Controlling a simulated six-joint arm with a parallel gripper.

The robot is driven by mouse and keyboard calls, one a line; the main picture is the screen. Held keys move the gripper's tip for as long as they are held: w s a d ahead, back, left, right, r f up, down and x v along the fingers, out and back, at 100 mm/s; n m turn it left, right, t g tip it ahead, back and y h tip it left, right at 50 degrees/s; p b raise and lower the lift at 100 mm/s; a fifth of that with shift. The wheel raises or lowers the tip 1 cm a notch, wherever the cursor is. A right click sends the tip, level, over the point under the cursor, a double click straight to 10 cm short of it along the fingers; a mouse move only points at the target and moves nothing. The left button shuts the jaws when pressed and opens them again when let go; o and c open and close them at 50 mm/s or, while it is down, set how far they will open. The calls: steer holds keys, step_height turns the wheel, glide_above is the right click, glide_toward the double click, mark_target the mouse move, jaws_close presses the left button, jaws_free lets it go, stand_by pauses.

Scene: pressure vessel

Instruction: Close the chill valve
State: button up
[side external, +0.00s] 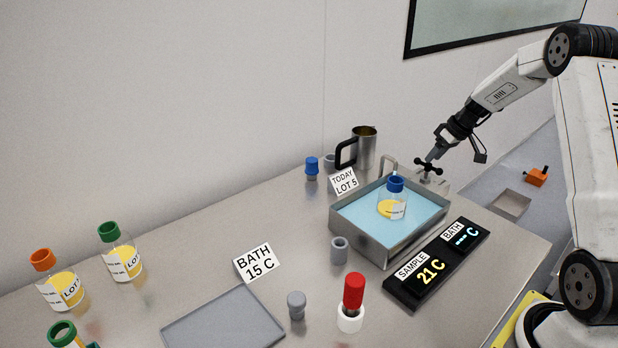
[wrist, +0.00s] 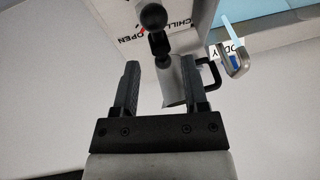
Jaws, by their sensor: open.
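The chill valve has a black handle with round knobs (side external: 428,167), at the back right corner of the steel bath (side external: 345,228). In the wrist view a black knob of the handle (wrist: 153,17) shows at the top, beside a white label reading "CHILL" and "OPEN" (wrist: 132,22). My gripper (side external: 437,153) is just above the handle in the side view. In the wrist view its two fingers (wrist: 161,65) are apart, with part of the handle just beyond the gap. I cannot tell whether they touch it. The bath holds pale blue water and a blue-capped bottle (side external: 396,184).
A steel mug (side external: 365,148) stands behind the bath, and a bent spout (side external: 388,165) rises at its back edge. A display (side external: 436,265) in front reads sample 21 C; its bath reading shows dashes. A red-topped dropper (side external: 353,292) and several bottles stand farther left.

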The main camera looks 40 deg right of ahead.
mark_target(426, 165)
steer(key=shift+x, duration=2.35)
jaws_close()
